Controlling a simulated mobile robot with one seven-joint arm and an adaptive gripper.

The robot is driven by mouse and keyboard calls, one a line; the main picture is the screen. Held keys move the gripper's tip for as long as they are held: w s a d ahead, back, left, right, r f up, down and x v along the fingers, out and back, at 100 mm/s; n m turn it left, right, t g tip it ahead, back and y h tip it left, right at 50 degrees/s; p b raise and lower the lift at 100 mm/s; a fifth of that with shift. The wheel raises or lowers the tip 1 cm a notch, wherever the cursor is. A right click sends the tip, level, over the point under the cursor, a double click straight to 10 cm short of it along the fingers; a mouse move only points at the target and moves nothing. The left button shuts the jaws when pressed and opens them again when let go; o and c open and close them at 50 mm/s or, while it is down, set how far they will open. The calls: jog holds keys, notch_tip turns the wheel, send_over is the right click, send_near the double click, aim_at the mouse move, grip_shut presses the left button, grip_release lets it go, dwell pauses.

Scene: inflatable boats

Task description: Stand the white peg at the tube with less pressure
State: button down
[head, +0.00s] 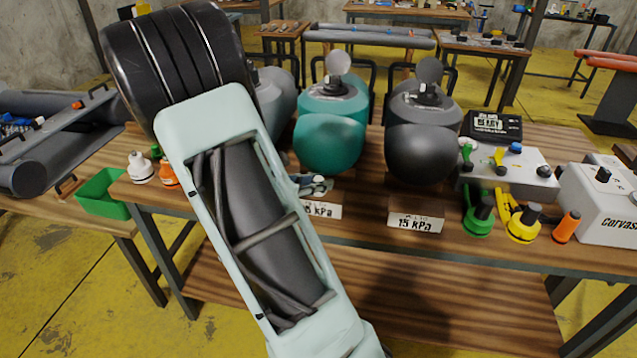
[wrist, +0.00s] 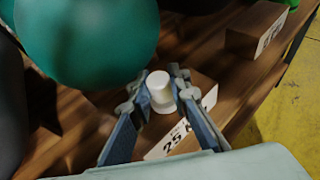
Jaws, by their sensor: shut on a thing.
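The white peg (wrist: 159,90) is between the two fingers of my gripper (wrist: 160,84) in the wrist view, and the gripper is shut on it. It is close to the sign (wrist: 168,145) reading 25 k…, in front of the teal tube (wrist: 90,35). I cannot tell whether the peg touches the table. In the head view my gripper (head: 318,184) is low in front of the teal tube (head: 330,145), over its partly hidden sign (head: 322,210). The peg is not clear there. The dark grey tube (head: 420,150) to the right has a sign (head: 416,223) reading 15 kPa.
Another grey tube (head: 278,100) is partly behind my arm. Green (head: 480,216), yellow (head: 523,224) and orange (head: 566,227) items stand at the right, near a white box (head: 606,200). A white fitting (head: 140,167) and a green bin (head: 103,194) are at the left.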

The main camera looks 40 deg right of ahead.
jog(key=shift+f, duration=0.15)
jog(key=c, duration=1.8)
grip_release()
jog(key=shift+r, duration=0.25)
jog(key=p+v, duration=0.1)
jog(key=v, duration=1.1)
jog(key=shift+p, duration=0.3)
